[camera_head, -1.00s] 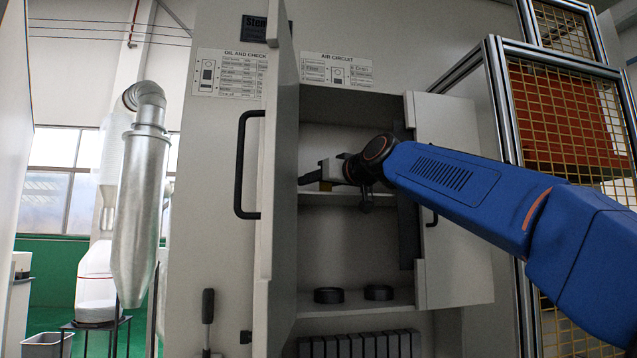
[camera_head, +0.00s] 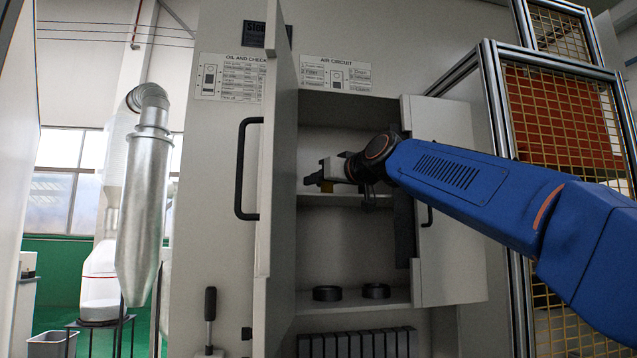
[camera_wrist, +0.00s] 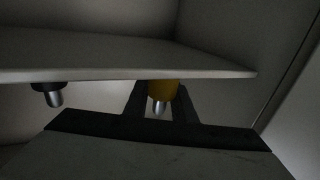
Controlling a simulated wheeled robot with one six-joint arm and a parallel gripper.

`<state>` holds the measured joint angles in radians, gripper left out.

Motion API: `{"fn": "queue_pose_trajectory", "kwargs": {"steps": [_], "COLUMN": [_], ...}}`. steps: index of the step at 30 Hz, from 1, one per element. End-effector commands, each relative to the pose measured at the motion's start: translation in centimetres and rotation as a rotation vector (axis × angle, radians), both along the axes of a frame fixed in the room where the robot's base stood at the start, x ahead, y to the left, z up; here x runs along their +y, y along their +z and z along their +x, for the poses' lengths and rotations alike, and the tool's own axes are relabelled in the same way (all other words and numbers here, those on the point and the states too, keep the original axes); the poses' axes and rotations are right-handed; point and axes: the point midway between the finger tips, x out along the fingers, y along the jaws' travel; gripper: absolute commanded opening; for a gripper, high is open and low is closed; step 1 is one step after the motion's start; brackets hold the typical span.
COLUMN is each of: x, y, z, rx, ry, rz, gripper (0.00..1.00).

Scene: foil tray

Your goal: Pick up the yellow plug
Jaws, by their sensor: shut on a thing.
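The yellow plug (camera_wrist: 163,89) shows in the wrist view as a yellow body with a shiny metal end. My gripper (camera_wrist: 160,100) has one dark finger on each side of it and is shut on it. The shelf edge hides part of the plug. In the head view my gripper (camera_head: 318,179) is inside the open cabinet, at the upper shelf, and only a small yellow patch of the plug (camera_head: 326,187) shows under it. Whether the plug touches the shelf (camera_wrist: 120,72) is unclear.
A dark plug with a metal end (camera_wrist: 50,91) is left of my gripper in the wrist view. The open cabinet door (camera_head: 280,200) stands left of my gripper, and another panel (camera_head: 450,205) stands right. Two black rings (camera_head: 327,293) (camera_head: 376,291) lie on the lower shelf.

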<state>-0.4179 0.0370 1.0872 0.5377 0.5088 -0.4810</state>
Motion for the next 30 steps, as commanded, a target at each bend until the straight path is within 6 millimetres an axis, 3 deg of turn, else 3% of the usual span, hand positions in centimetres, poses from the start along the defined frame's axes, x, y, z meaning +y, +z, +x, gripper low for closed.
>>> {"fn": "queue_pose_trajectory", "kwargs": {"steps": [14, 15, 17, 30], "x": [-0.01, 0.00, -0.02, -0.52], "y": [0.00, 0.00, 0.00, 0.13], "z": [-0.32, -0.33, -0.33, -0.96], "rx": [0.001, 0.001, 0.001, -0.002], "ry": [-0.001, -0.001, -0.001, -0.001], "rz": [0.001, 0.001, 0.001, 0.001], "gripper": [0.02, 0.30, 0.45, 0.45]}}
